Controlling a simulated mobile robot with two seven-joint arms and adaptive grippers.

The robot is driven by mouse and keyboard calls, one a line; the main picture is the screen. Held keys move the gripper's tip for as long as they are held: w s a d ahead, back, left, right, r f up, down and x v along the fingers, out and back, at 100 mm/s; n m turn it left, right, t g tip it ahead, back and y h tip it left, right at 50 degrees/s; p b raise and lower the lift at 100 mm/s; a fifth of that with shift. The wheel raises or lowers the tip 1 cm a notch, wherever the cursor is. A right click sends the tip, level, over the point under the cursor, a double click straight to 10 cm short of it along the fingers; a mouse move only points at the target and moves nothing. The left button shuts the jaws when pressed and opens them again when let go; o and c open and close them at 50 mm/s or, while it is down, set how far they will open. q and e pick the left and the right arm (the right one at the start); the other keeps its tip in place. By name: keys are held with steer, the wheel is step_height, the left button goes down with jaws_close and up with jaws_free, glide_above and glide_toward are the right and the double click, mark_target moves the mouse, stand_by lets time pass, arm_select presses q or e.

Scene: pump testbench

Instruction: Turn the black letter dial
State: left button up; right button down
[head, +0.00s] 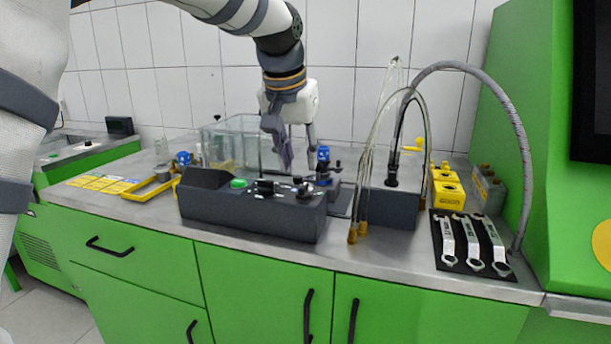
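A dark control box (250,216) stands on the steel bench. Its sloped top carries a green button (238,183), a black knob (264,187) near the middle and another black knob (304,191) toward the right end. Any letters are too small to read, so I cannot tell which knob is the letter dial. My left gripper (299,160) points down above and behind the right half of the box. Its fingers are apart with nothing seen between them, and they appear clear of the knobs. My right gripper is not in view.
A glass tank (232,143) stands behind the box. A blue-topped valve (323,154) is close to the gripper's right. Hoses (424,130) rise from a dark block (391,207). Wrenches (471,243) lie on a black mat, right. A yellow frame (149,189) lies left of the box.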

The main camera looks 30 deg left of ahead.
mark_target(304, 184)
arm_select(q)
steer(key=x, duration=0.6)
steer(key=shift+w+d, duration=0.1)
jaws_close()
